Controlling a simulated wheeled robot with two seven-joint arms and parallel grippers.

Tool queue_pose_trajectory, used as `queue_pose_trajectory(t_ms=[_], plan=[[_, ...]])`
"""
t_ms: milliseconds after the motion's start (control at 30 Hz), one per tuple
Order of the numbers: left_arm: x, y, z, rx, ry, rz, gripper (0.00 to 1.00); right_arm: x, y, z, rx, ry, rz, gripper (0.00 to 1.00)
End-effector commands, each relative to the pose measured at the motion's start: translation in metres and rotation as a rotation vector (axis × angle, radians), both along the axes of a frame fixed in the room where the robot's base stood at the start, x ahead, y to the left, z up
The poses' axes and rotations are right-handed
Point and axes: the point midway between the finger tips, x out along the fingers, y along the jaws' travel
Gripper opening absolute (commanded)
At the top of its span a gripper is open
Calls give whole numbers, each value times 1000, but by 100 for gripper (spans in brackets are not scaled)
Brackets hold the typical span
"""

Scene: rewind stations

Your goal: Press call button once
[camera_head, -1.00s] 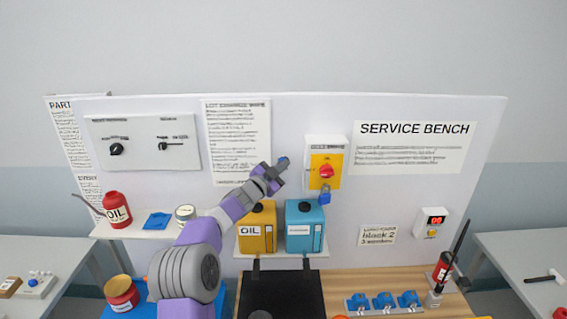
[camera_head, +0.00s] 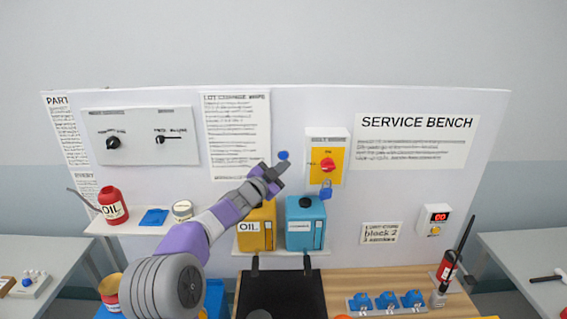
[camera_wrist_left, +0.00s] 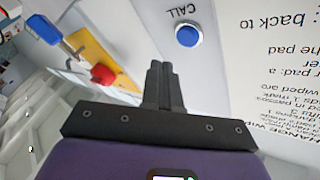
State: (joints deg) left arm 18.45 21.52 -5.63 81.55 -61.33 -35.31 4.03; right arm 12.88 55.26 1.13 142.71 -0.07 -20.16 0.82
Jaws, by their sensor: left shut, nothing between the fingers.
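The call button is a round blue button (camera_head: 284,155) on the white upright panel. In the left wrist view it is a blue cap in a pale ring (camera_wrist_left: 187,36) beside the printed word CALL. My left gripper (camera_head: 283,168) is shut and empty, just below the button in the head view. In the left wrist view the closed fingertips (camera_wrist_left: 160,68) are below and to the left of the button, with a gap in the picture between them. My right gripper is not in view.
A yellow switch box (camera_head: 326,160) with a red knob and blue padlock (camera_head: 326,190) is right of the button. A printed sheet (camera_head: 237,130) hangs to the left. A yellow oil can (camera_head: 256,230) and a blue can (camera_head: 305,225) stand below.

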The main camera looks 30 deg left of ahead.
Motion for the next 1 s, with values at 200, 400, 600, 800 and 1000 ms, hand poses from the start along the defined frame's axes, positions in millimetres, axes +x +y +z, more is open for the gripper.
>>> queue_pose_trajectory(t_ms=[200, 400, 600, 800, 1000], plan=[[-16, -11, -1, 1, -2, -1, 0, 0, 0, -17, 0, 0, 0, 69], [-19, -12, 0, 0, 0, 0, 0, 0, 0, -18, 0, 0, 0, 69], [-19, -12, 1, 0, -1, -1, 0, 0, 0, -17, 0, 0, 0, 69], [-19, -12, 1, 0, -1, -1, 0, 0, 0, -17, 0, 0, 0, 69], [-19, -12, 0, 0, 0, 0, 0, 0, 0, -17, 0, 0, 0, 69]])
